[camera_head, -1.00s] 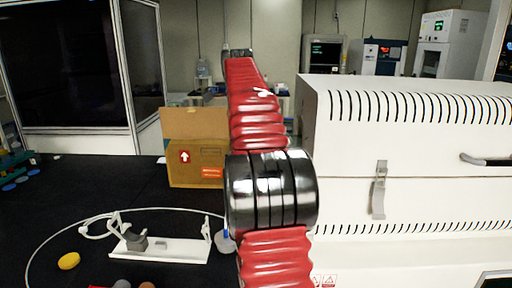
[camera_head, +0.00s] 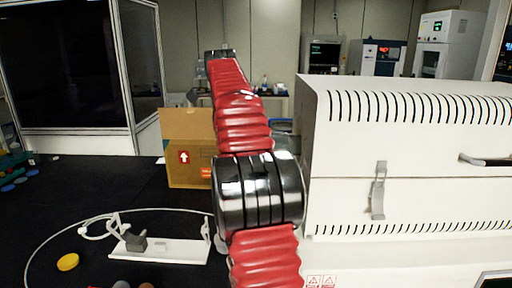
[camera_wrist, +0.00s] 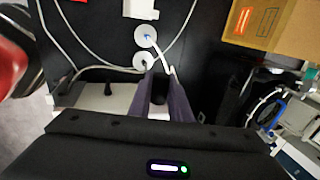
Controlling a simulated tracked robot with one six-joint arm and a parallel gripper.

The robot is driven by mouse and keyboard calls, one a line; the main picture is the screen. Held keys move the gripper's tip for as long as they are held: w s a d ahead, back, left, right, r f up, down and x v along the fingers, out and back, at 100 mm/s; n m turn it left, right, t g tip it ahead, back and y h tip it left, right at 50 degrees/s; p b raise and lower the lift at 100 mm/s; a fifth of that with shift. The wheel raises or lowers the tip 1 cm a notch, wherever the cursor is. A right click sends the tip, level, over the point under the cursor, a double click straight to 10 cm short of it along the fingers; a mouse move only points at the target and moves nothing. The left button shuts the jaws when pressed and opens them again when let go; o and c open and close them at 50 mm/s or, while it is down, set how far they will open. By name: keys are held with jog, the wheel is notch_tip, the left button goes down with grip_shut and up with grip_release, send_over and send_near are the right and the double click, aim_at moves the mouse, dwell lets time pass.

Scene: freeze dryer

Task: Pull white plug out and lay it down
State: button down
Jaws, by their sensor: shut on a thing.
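In the wrist view my gripper (camera_wrist: 165,82) points toward the black bench top, its two dark purple fingers close together. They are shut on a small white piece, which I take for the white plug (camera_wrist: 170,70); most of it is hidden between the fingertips. A white cable runs close by the fingertips. Two round white pieces (camera_wrist: 144,61) lie just beyond the fingertips, one with a bluish centre (camera_wrist: 146,36). In the head view my arm hides the gripper and the plug.
A white stand (camera_head: 180,250) with uprights and a grey block (camera_head: 135,241) lies on the black bench, circled by white cable. A yellow piece (camera_head: 67,262) lies left. A cardboard box (camera_head: 186,165) stands behind; a large white machine (camera_head: 400,150) fills the right.

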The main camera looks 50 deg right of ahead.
jog(key=shift+w+a, duration=0.9)
jog(key=shift+w, duration=0.2)
jog(key=shift+w+a, duration=0.85)
jog(key=shift+w, duration=0.25)
jog(key=s+a, duration=0.1)
jog(key=a, duration=0.5)
jog(key=shift+s+a, duration=0.2)
jog(key=shift+a, duration=0.1)
jog(key=shift+s, duration=0.1)
